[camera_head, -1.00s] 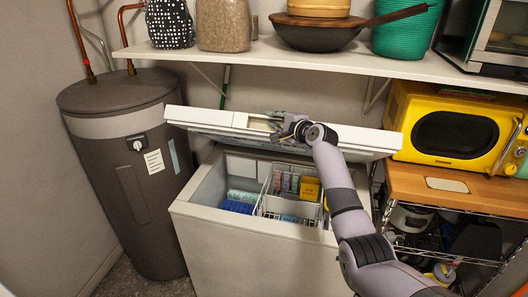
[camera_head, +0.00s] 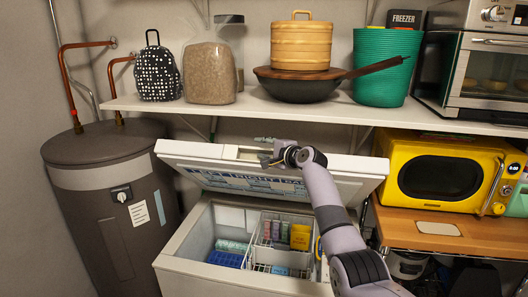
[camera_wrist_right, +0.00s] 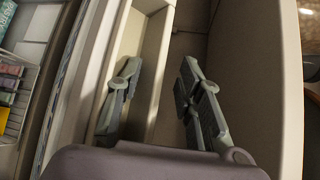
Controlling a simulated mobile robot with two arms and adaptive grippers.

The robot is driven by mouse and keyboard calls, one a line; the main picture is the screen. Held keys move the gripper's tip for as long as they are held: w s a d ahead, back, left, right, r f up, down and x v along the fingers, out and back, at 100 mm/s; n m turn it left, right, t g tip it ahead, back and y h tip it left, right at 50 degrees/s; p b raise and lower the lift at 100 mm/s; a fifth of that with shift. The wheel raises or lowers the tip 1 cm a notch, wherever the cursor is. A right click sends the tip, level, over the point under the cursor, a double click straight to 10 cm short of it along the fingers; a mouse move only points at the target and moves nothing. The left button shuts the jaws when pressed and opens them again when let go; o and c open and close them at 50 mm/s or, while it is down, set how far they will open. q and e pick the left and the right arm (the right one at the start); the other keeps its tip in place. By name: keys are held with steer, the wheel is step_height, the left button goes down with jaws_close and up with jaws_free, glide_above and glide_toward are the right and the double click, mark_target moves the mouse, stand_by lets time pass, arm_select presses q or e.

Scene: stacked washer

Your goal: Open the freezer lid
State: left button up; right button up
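The white chest freezer (camera_head: 215,280) stands below the shelf with its lid (camera_head: 200,152) raised and tilted back, well clear of the rim. The lid's underside shows a label. Inside are wire baskets with colored packages, a yellow box (camera_head: 300,237) and blue items. My right gripper (camera_head: 278,153) is at the lid's front edge, by the handle recess. In the right wrist view its two fingers (camera_wrist_right: 160,68) are spread apart along the pale recess and lip, holding nothing firmly that I can see. The left gripper is out of view.
A shelf (camera_head: 230,108) crosses just above and behind the lid, carrying a wok (camera_head: 305,88), jars and a green basket (camera_head: 382,67). A grey water heater (camera_head: 120,215) stands left. A yellow microwave (camera_head: 445,170) sits on a wooden rack at right.

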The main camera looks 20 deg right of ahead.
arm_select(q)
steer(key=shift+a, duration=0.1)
arm_select(e)
steer(key=shift+o, duration=0.2)
steer(key=shift+d+r, duration=0.2)
steer(key=shift+r, duration=0.05)
steer(key=shift+s+d+f, duration=0.1)
steer(key=shift+s+f, duration=0.2)
steer(key=shift+s, duration=0.15)
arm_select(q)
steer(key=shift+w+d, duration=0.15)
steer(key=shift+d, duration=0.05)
arm_select(e)
steer(key=v, duration=1.1)
steer(key=shift+r, duration=0.2)
steer(key=shift+w, duration=0.1)
